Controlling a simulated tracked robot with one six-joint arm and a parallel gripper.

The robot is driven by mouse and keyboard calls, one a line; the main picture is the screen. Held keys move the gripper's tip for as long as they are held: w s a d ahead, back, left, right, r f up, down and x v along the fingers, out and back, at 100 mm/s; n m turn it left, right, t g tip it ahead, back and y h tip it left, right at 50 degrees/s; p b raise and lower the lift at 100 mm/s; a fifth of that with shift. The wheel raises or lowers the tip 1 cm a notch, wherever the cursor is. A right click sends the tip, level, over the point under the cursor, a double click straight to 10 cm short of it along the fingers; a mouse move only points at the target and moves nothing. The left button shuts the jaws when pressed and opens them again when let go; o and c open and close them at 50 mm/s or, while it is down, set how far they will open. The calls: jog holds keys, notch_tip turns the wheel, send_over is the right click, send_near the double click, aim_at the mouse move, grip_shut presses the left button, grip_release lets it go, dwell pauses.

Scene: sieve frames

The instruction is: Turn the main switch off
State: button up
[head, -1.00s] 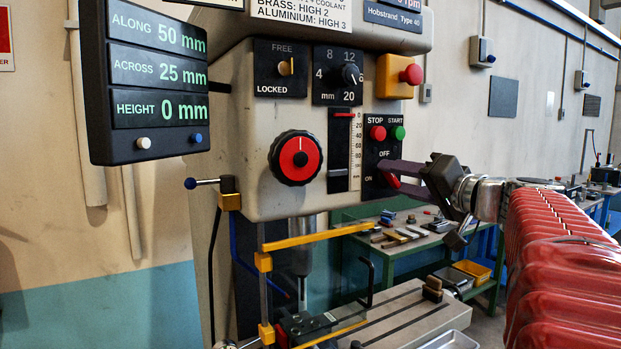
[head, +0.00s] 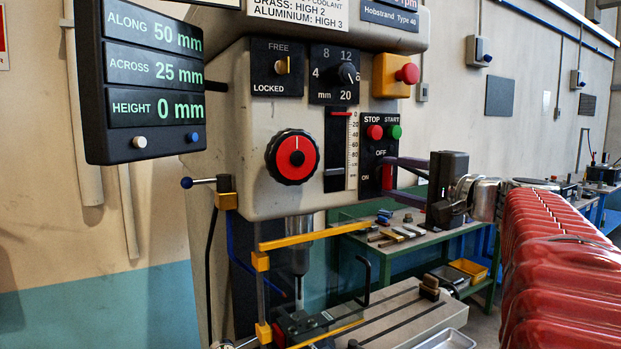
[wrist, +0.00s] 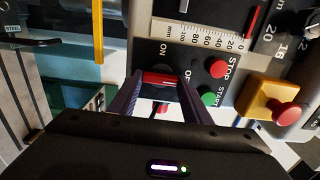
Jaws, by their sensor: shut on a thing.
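The main switch (head: 387,177) is a red handle on the black panel below the stop and start buttons, with OFF marked above it and ON to its left. In the head view its visible part stands about upright, in line with the OFF mark. My gripper (head: 391,178) reaches in from the right, its purple fingers shut on the handle. In the wrist view the red handle (wrist: 160,79) sits between both fingertips, beside the ON and OFF lettering. The fingers hide part of the handle and one label.
The red stop button (head: 375,132) and green start button (head: 394,132) are just above. A yellow box with a red emergency button (head: 407,73) is higher up. The yellow guard bar (head: 315,235) and the machine table lie below. A workbench stands behind.

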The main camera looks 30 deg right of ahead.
jog(key=shift+d+f, duration=0.1)
jog(key=shift+d, duration=0.1)
jog(key=o, duration=0.8)
jog(key=shift+o, duration=1.2)
jog(key=shift+a, duration=0.1)
jog(key=s, duration=1.3)
jog(key=shift+s+d, duration=0.2)
jog(key=shift+s, duration=0.2)
jog(key=shift+w, duration=0.1)
